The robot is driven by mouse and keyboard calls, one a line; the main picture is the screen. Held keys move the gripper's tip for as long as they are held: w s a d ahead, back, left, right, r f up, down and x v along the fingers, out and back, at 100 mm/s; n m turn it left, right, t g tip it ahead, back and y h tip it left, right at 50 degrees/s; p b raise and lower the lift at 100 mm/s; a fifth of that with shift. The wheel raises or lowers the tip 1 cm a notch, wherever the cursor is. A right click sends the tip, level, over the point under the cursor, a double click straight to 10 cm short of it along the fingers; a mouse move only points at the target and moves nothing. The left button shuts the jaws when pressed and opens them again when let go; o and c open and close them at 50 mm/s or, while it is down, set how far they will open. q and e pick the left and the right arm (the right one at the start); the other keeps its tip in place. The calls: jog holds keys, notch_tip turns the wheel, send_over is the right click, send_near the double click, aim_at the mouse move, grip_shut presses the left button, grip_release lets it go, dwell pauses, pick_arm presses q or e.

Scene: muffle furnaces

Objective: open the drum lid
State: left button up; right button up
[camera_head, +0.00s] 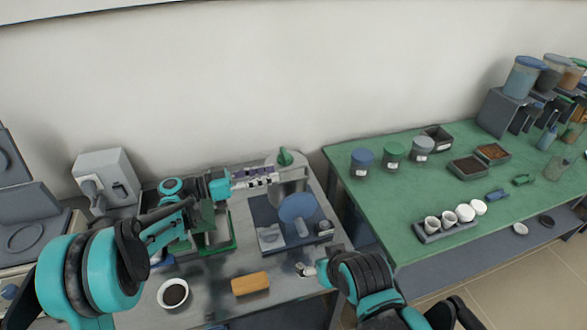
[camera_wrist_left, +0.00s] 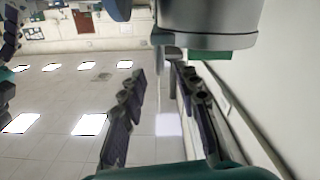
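A grey, rounded drum-like body (camera_head: 290,174) with a green knob (camera_head: 285,157) on top stands at the back right of the grey bench. I take it for the drum; its lid edge is not clear. My left gripper (camera_head: 262,177) reaches it from the left, level with its upper side. In the left wrist view the two dark fingers of the gripper (camera_wrist_left: 162,112) are apart. A narrow grey part lies between or behind them, with no clear contact. The drum's grey curved side (camera_wrist_left: 208,22) fills the top there. My right gripper (camera_head: 306,269) is low over the bench's front right; its fingers are unclear.
A blue round-topped device (camera_head: 297,208) stands in front of the drum. The green table (camera_head: 390,200) at right holds jars and cups.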

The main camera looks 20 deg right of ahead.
aim_at(304, 166)
pick_arm(q)
jog(key=d+b, duration=0.2)
jog(key=d, duration=0.5)
jog(key=shift+w+d, duration=0.1)
jog(key=shift+d, duration=0.25)
grip_shut()
